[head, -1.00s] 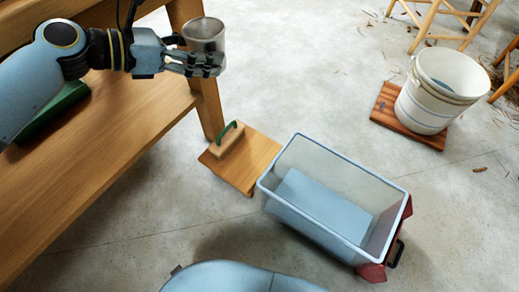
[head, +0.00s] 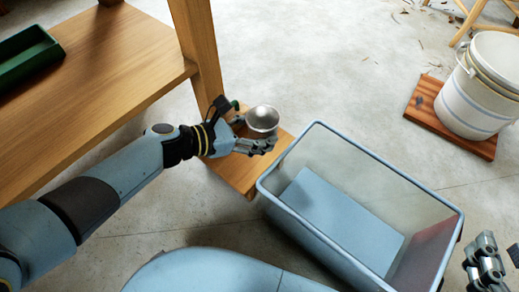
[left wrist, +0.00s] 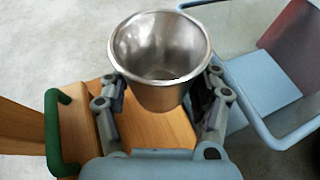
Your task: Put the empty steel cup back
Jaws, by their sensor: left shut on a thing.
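The empty steel cup (head: 262,118) is in my left gripper (head: 255,139) in the head view. The left wrist view shows the cup (left wrist: 160,50) upright and open at the top, with nothing visible inside. The two fingers of my left gripper (left wrist: 164,90) are shut on its sides. Cup and gripper are over a wooden board (head: 238,180) on the floor; the gap beneath the cup is hard to judge. My right gripper (head: 484,262) shows partly at the lower right edge, and its opening is unclear.
A blue-grey bin (head: 318,132) stands just right of the board. A wooden bench (head: 120,60) with a green tray (head: 25,58) is at left. A white bucket (head: 480,95) stands on a slatted board at right.

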